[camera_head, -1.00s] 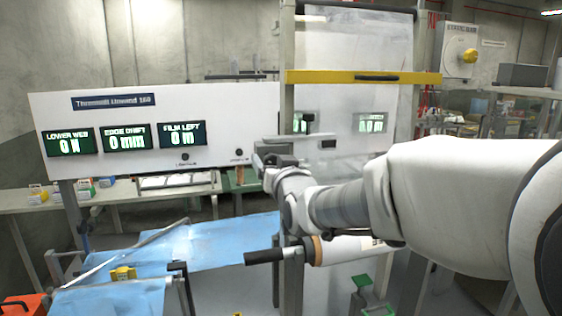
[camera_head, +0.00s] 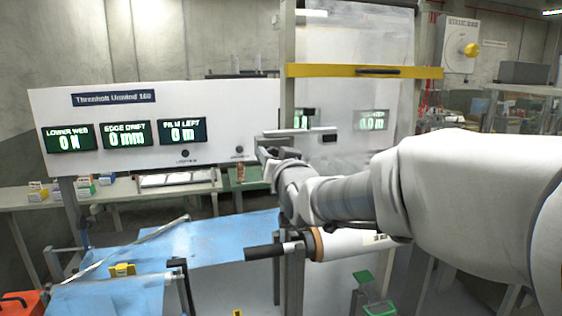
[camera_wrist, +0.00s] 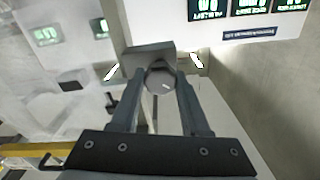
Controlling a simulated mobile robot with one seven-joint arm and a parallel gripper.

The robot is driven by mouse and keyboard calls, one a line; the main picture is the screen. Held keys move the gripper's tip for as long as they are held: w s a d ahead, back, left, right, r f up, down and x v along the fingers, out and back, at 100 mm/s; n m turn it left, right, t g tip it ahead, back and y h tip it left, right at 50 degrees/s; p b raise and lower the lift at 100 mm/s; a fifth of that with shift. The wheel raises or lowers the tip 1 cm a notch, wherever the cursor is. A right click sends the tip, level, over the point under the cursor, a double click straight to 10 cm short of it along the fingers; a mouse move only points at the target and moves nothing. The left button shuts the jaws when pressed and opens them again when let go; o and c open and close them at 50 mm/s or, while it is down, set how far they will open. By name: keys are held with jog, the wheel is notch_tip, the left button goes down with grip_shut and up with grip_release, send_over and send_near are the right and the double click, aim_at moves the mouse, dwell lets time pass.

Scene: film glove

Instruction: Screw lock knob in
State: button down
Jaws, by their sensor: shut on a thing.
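My gripper (camera_wrist: 160,85) is shut on a round grey knob (camera_wrist: 161,79), which looks like the lock knob; its fingers press on it from both sides in the wrist view. A grey block (camera_wrist: 142,58) sits right behind the knob; whether the knob's thread is inside it is hidden. In the head view my gripper (camera_head: 268,147) is in front of the white machine panel (camera_head: 60,100), just right of its lower knobs; the held knob cannot be made out there.
A film roll (camera_head: 350,243) on a shaft with a black handle (camera_head: 264,252) lies below my arm. A yellow bar (camera_head: 330,71) crosses above it. Blue sheet (camera_head: 230,240) covers the lower left tables. The panel carries lit displays (camera_head: 126,135).

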jog(key=m+b, duration=0.1)
jog(key=b, duration=0.1)
jog(key=m+b, duration=0.4)
jog(key=b, duration=0.1)
jog(key=shift+d+f, duration=0.1)
jog(key=shift+f, duration=0.25)
jog(key=m+b, duration=0.4)
jog(key=b, duration=0.1)
jog(key=shift+r+m+b, duration=0.1)
jog(key=shift+m+b, duration=0.3)
jog(key=shift+m, duration=0.1)
jog(key=shift+r, duration=0.1)
jog(key=shift+c, duration=1.9)
grip_release()
jog(key=v, duration=1.7)
jog(key=shift+s, duration=0.2)
